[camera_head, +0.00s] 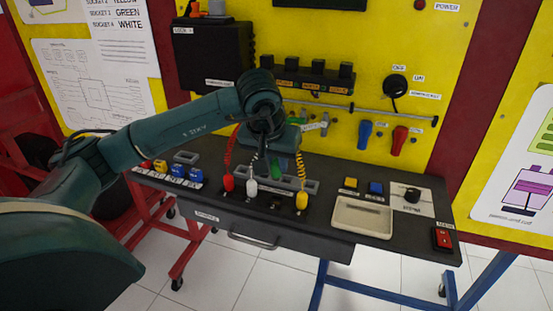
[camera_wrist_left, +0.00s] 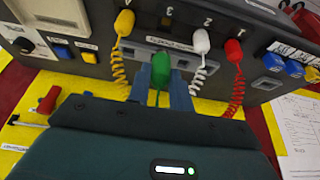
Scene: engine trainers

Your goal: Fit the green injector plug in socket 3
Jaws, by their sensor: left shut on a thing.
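My left gripper (camera_head: 276,166) is shut on the green injector plug (camera_head: 277,172) above the bench. In the left wrist view the plug (camera_wrist_left: 161,66) stands between the two blue-grey fingers (camera_wrist_left: 161,90), with its green cord trailing below. Socket 3 (camera_wrist_left: 167,20) is uncovered, between the yellow plug (camera_wrist_left: 124,22) at socket 4 and the white plug (camera_wrist_left: 201,41) at socket 2. The green plug is apart from socket 3. The red plug (camera_wrist_left: 233,51) is at socket 1. My right gripper is in neither view.
A grey holder rail (camera_head: 312,185) runs behind the sockets. A pale tray (camera_head: 362,217), coloured buttons (camera_head: 376,188) and a red switch (camera_head: 442,238) lie to the right. Blue and yellow blocks (camera_head: 177,171) stand to the left. Coiled cords hang close beside the gripper.

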